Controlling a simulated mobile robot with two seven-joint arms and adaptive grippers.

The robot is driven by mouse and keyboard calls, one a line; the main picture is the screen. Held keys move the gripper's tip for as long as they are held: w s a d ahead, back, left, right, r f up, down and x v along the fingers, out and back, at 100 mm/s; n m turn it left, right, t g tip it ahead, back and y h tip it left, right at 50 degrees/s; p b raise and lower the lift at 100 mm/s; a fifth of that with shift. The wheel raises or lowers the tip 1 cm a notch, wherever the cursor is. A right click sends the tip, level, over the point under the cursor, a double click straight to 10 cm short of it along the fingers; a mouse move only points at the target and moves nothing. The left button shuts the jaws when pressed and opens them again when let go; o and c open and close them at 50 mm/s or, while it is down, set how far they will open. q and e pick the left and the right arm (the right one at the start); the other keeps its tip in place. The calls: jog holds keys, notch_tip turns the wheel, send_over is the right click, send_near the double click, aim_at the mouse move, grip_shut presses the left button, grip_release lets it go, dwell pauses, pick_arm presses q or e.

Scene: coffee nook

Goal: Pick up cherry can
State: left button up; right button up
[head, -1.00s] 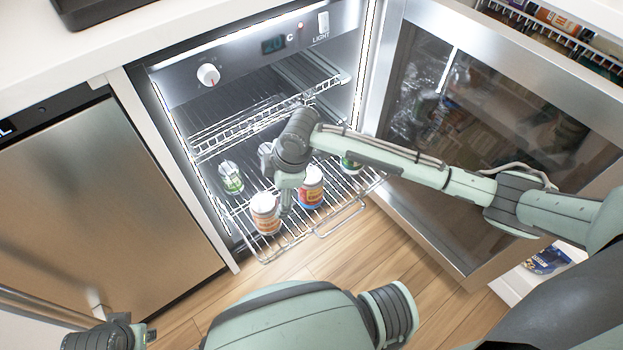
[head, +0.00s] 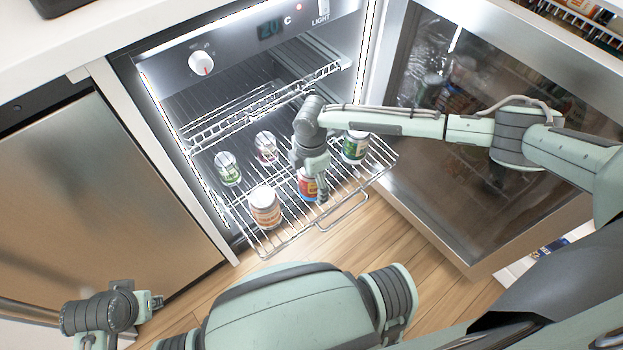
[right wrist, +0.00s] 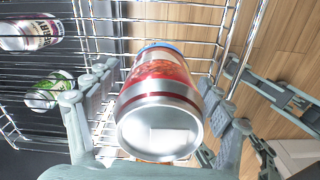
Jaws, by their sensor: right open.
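A can with a dark red and white label (head: 265,147) stands at the back of the pulled-out wire shelf in the head view. In the right wrist view a purple-and-white can (right wrist: 30,35) at the upper left shows lettering ending in "RRY", which fits the cherry can. My right gripper (head: 322,198) points down over the front of the shelf. Its open fingers (right wrist: 158,125) stand on either side of a red-and-blue can (head: 307,184), whose silver end fills the middle of the wrist view (right wrist: 160,130). Part of my left arm's end (head: 110,312) shows at the lower left; its fingers are unclear.
A green-and-white can (head: 228,168) is at the shelf's back left. An orange-and-white jar (head: 265,208) is at the front left, and a green jar (head: 355,147) at the right. An upper rack (head: 250,105) lies above. The open fridge door (head: 480,180) stands at the right.

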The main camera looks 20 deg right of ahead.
jog(key=shift+f, duration=0.15)
jog(key=c, duration=1.6)
